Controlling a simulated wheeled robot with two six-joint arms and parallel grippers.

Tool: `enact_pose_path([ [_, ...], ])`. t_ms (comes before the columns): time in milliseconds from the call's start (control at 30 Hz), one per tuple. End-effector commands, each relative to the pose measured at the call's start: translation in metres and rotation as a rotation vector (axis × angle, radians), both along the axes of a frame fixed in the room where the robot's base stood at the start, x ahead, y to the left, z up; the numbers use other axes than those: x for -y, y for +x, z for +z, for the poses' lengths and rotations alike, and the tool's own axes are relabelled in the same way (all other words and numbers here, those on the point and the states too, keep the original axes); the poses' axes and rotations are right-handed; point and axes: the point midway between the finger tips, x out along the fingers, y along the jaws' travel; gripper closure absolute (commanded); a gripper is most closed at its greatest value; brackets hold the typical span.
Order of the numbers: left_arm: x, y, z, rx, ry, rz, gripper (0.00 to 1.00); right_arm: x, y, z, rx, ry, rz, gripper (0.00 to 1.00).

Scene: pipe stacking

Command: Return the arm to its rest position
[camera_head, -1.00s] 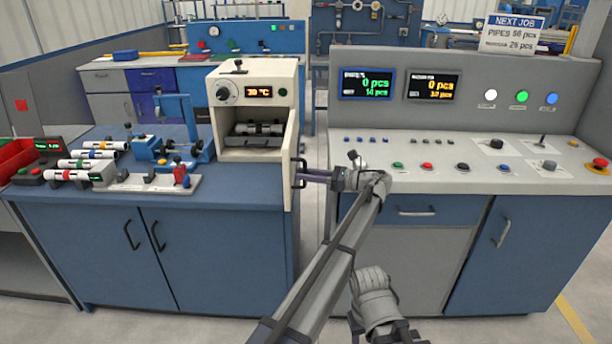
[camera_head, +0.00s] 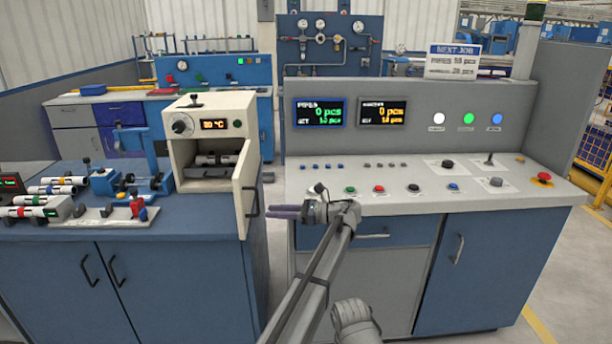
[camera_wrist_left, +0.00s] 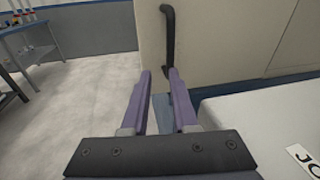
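My left gripper (camera_head: 268,212) reaches in from the bottom middle, with its purple fingers pointing left. The fingers are apart and empty; the gap between them also shows in the left wrist view (camera_wrist_left: 158,75). The fingertips are just right of the black handle (camera_head: 254,198) on the open door (camera_head: 243,180) of the cream oven, with a small gap between. In the left wrist view the black handle (camera_wrist_left: 168,40) stands ahead of the fingertips. A pipe (camera_head: 213,160) lies inside the oven (camera_head: 180,150). My right gripper is not in view.
A grey control console (camera_head: 400,200) with buttons and displays stands close beside the left gripper. The blue bench (camera_head: 80,232) at left holds several pipes (camera_head: 40,200), a blue clamp device (camera_head: 145,185) and small fixtures. A narrow floor gap separates bench and console.

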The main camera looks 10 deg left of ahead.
Motion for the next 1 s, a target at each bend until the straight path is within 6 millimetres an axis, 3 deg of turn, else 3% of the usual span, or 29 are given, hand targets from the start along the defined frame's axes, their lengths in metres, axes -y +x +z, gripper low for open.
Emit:
enact_pose_path([
  [33, -0.017, -0.022, -0.013, 0.042, -0.063, 0.011, 0.73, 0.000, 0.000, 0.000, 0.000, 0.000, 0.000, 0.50],
  [200, -0.062, -0.104, -0.086, 0.321, -0.418, 0.119, 0.73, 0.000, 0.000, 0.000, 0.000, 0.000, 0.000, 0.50],
  [300, -0.069, -0.155, -0.128, 0.514, -0.644, 0.255, 0.73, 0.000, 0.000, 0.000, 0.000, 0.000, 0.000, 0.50],
  [400, -0.063, -0.197, -0.159, 0.685, -0.830, 0.423, 0.73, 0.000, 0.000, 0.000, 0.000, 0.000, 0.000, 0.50],
  [633, -0.037, -0.257, -0.191, 0.929, -1.075, 0.757, 0.73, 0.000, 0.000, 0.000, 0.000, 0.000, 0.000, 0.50],
  [1000, 0.008, -0.317, -0.201, 1.135, -1.265, 1.210, 0.73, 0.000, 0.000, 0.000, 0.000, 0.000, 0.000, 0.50],
])
